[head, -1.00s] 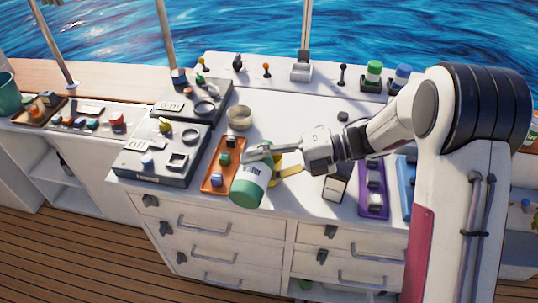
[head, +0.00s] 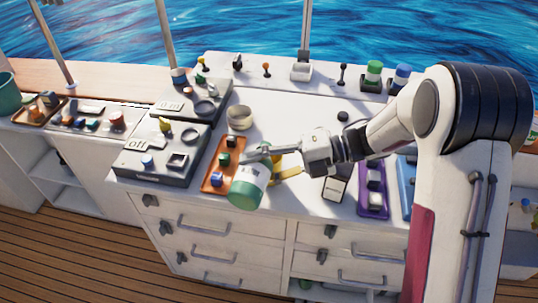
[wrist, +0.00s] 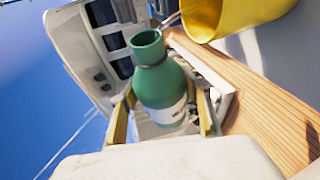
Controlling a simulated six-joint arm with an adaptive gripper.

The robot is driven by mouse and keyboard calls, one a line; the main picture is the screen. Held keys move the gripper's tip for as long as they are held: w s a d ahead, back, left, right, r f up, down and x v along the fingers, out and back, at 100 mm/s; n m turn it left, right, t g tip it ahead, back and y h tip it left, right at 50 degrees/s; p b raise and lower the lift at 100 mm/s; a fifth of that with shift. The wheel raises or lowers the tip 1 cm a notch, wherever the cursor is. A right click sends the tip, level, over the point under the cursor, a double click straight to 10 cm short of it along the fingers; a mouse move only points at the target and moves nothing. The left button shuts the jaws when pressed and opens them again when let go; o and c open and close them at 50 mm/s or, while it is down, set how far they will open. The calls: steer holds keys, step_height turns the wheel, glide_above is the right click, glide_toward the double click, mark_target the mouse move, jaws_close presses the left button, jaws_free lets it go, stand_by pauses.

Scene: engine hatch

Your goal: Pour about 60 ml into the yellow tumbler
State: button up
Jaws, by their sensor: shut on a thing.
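My gripper (head: 262,152) is shut on a green bottle (head: 246,194) with a white label and holds it tilted above the counter front. In the wrist view the green bottle (wrist: 158,82) sits between the two yellowish fingers, with its open mouth pointing away from the gripper. The yellow tumbler (wrist: 238,14) is at the top right of the wrist view, close to the mouth and cut off by the frame. A thin pale line shows between mouth and tumbler; I cannot tell whether it is liquid. In the head view a yellow patch (head: 289,171) shows beside the bottle, mostly hidden.
An orange tray (head: 208,186) with small blocks lies left of the bottle, and a beige round cup (head: 239,118) stands behind. Control boxes (head: 160,165) fill the left. A purple tray (head: 373,203) lies to the right. The counter's middle back is clear.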

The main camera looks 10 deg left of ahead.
steer(key=shift+r, duration=0.25)
stand_by(1.8)
steer(key=shift+s+f+n, duration=0.15)
steer(key=shift+f+n, duration=0.15)
steer(key=shift+f, duration=0.15)
steer(key=shift+s+a+f+n+t+h, duration=0.1)
steer(key=shift+s+f+n+t+h, duration=0.35)
steer(key=shift+f+n+t, duration=0.2)
steer(key=shift+f, duration=0.15)
steer(key=shift+w+f+n+t, duration=0.1)
steer(key=shift+f+n+t, duration=0.3)
steer(key=shift+n, duration=0.15)
steer(key=shift+w+f+n, duration=0.15)
steer(key=shift+n, duration=0.25)
stand_by(1.9)
